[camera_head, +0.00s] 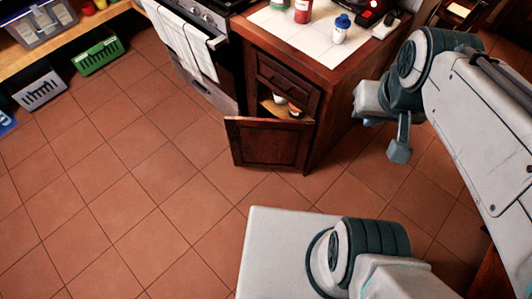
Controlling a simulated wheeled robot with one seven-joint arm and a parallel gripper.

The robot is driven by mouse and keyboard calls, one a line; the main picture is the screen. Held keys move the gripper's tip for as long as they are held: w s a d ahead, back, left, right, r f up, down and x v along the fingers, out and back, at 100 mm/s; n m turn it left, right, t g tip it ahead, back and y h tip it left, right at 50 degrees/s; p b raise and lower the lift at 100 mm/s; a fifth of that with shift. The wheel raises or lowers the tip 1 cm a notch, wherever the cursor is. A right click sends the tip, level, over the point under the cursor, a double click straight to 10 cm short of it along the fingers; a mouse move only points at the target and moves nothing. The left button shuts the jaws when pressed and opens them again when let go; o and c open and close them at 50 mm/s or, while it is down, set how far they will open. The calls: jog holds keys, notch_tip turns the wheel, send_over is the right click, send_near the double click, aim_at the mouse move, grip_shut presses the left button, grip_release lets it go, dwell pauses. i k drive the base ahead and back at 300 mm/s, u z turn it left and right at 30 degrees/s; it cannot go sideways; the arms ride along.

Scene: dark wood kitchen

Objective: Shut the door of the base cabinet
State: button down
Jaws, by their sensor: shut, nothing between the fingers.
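The base cabinet (284,75) is dark wood under a white-tiled counter, in the upper middle of the head view. Its door (268,143) stands open, swung out over the floor tiles. Behind the door's top edge I see a shelf (270,107) with small pale items on it. My gripper (400,152) is right of the cabinet, beyond its side panel, apart from the door and pointing down. It looks shut and empty. The lower inside of the cabinet is hidden behind the door.
An oven with a hanging towel (187,44) stands left of the cabinet. Bottles, including a blue-capped one (340,30), stand on the counter. A green crate (98,52) and a grey crate (40,88) sit at far left. The tiled floor (140,190) left of the door is clear.

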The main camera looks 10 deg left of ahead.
aim_at(258, 142)
jog(key=u, duration=0.35)
jog(key=i, duration=0.65)
jog(key=u, duration=0.5)
jog(key=k, duration=0.5)
jog(key=z, duration=0.6)
jog(key=i, duration=0.9)
jog(key=u, duration=0.5)
